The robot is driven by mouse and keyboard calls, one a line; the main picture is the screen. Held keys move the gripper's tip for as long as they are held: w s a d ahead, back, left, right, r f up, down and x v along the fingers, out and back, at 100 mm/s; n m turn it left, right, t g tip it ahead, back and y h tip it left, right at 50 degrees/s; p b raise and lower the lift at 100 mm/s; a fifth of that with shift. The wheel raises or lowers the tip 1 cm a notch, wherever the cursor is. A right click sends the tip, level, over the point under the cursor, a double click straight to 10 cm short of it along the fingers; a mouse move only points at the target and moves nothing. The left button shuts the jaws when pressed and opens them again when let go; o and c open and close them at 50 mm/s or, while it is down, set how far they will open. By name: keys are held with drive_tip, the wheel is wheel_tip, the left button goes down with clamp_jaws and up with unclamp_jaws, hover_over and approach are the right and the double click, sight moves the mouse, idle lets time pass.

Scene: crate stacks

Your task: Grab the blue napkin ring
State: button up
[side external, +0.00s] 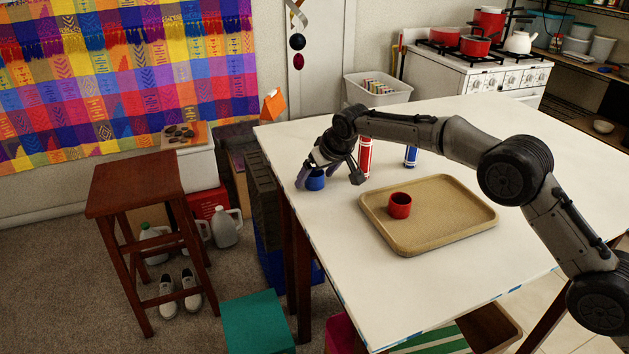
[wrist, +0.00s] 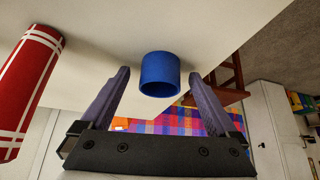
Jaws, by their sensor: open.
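The blue napkin ring (side external: 316,181) sits on the white table near its left edge in the side view. In the wrist view the blue napkin ring (wrist: 160,74) shows in front of the fingertips, within the gap between them. My gripper (side external: 328,182) is open, and its fingers reach down on either side of the ring in the side view. In the wrist view my gripper (wrist: 160,78) holds nothing. I cannot tell whether a finger touches the ring.
A red cylinder with white bands (side external: 365,157) stands close behind my gripper, and a blue one (side external: 411,156) farther right. A tan tray (side external: 470,216) holds a red ring (side external: 400,205). The white table (side external: 330,262) is clear at the front; its left edge is near my gripper.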

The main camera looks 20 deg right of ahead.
drive_tip(key=shift+c, duration=0.3)
drive_tip(key=c, duration=1.4)
drive_tip(key=shift+r, duration=0.2)
